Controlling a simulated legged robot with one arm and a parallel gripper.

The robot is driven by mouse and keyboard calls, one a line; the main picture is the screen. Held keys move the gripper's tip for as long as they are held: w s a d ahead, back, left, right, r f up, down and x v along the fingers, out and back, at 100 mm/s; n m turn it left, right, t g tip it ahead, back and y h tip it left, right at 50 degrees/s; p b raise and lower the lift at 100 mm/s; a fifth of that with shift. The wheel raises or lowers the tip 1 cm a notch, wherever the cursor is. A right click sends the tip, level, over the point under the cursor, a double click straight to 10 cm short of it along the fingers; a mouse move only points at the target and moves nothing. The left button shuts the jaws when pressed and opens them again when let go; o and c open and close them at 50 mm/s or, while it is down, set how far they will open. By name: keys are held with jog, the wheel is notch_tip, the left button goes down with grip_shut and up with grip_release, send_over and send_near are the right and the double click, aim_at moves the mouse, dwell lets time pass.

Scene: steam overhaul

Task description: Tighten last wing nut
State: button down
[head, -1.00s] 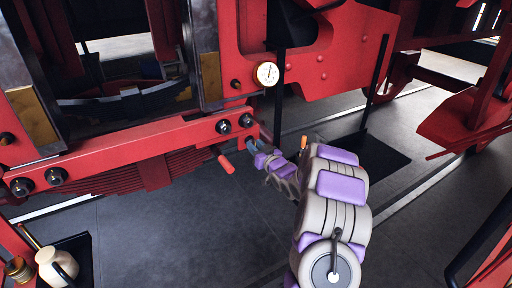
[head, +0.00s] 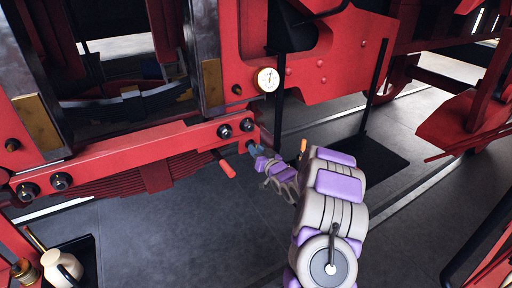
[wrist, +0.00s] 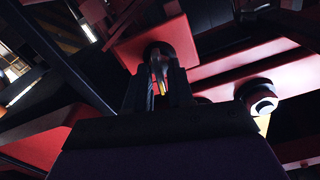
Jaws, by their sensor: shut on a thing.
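My gripper (head: 253,151) is at the right end of the red beam (head: 130,151), low and close against it. In the wrist view its two dark fingers (wrist: 158,88) are closed around a small dark part, the wing nut (wrist: 157,56), which sits against a red block (wrist: 140,47). The nut's wings are mostly hidden between the fingers. In the head view the held nut is too small and covered to make out.
Dark round bolt ends (head: 224,131) sit on the beam's face. A red handle (head: 227,168) sticks out just left of my gripper. A cream oil can (head: 62,268) stands at lower left.

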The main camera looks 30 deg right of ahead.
jog(key=m+p, duration=0.3)
jog(key=m, duration=0.1)
jog(key=m+p, duration=0.3)
jog(key=m, duration=0.2)
jog(key=m+p, duration=0.4)
jog(key=m, duration=0.1)
jog(key=shift+d+f, duration=0.15)
jog(key=shift+d, duration=0.15)
jog(key=shift+s+f, duration=0.1)
dwell(0.8)
jog(key=c, duration=1.4)
grip_release()
jog(key=shift+c, duration=0.2)
jog(key=shift+o, duration=1)
jog(key=shift+d, duration=0.1)
jog(key=s, duration=1.7)
